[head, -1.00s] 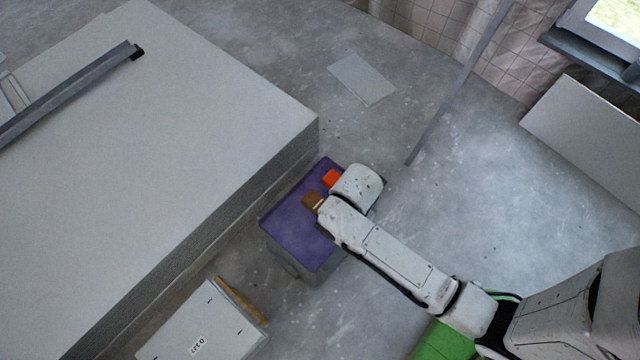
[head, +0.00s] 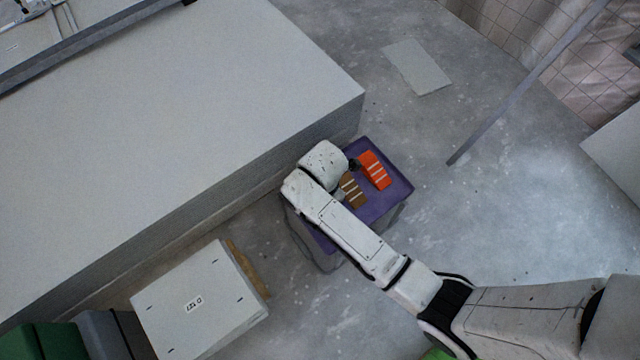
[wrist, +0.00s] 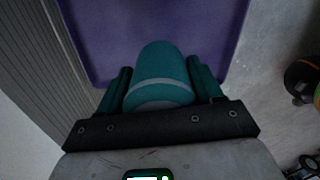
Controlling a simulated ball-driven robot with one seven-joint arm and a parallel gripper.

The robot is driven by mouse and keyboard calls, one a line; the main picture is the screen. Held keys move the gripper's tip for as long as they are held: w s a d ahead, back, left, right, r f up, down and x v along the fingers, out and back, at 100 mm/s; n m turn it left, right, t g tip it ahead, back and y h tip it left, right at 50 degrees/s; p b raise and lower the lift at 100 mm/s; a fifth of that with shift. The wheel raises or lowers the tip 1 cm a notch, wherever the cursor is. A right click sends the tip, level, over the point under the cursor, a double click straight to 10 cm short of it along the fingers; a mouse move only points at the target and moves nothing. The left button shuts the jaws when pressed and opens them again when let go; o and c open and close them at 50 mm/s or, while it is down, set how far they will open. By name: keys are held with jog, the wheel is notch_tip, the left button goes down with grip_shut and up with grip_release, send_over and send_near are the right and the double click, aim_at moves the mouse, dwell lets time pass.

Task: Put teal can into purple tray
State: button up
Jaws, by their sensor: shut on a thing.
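My gripper (wrist: 160,98) is shut on the teal can (wrist: 158,67), which has a pale band and sits between the two teal fingers in the wrist view. The purple tray (wrist: 222,22) lies beyond and below the can in that view. In the head view the purple tray (head: 392,203) is beside the grey stack, and my arm crosses over its left part. The can and fingers are hidden behind my arm in the head view. I cannot tell whether the can touches the tray.
An orange striped block (head: 374,169) and a brown striped block (head: 353,190) lie on the tray's right part. A large grey panel stack (head: 200,110) stands close on the left. A white box (head: 200,300) is at the lower left.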

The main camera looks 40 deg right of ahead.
jog(key=shift+w+a+f, duration=0.15)
jog(key=shift+w+f, duration=0.1)
jog(key=shift+f, duration=0.15)
jog(key=shift+w+f+b, duration=0.1)
jog(key=shift+f+b, duration=0.85)
jog(key=shift+f, duration=0.6)
jog(key=shift+f, duration=0.1)
jog(key=o, duration=1.2)
notch_tip(320, 180, up, 12)
jog(key=p, duration=0.5)
jog(key=s+d+r+m, duration=0.2)
jog(key=s+m, duration=0.3)
jog(key=m, duration=0.1)
jog(key=s+d+r+m, duration=0.2)
jog(key=s+d+m, duration=0.1)
jog(key=s+m, duration=0.3)
jog(key=s+d+r+m+t, duration=0.1)
jog(key=s+d+r+m, duration=0.2)
jog(key=s+m, duration=0.2)
jog(key=shift+s+d+m, duration=0.1)
jog(key=shift+s+m, duration=0.05)
jog(key=shift+m, duration=0.65)
jog(key=shift+s+d+m, duration=0.1)
jog(key=shift+s+m, duration=0.05)
jog(key=shift+m, duration=0.65)
